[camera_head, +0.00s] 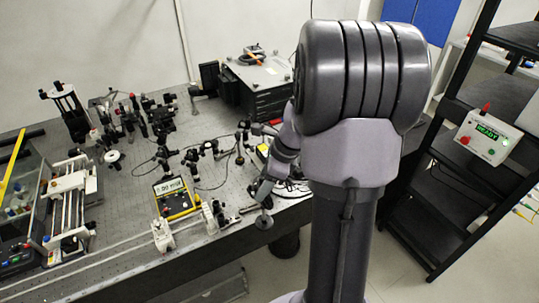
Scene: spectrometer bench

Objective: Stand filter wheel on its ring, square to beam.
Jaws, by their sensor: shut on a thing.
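My gripper (264,203) is small in view at the front right edge of the bench, below the bent part of my arm. It is shut on a dark round disc (264,222), which looks like the filter wheel. The disc hangs just below the fingers, near the bench's front edge. I cannot tell whether it touches anything. The ring for the wheel cannot be made out for sure among the small optics, and the beam does not show.
The perforated bench (140,205) carries several post-mounted optics (130,115). A dark box (262,85) stands at the back. A black shelf rack (450,150) is at right.

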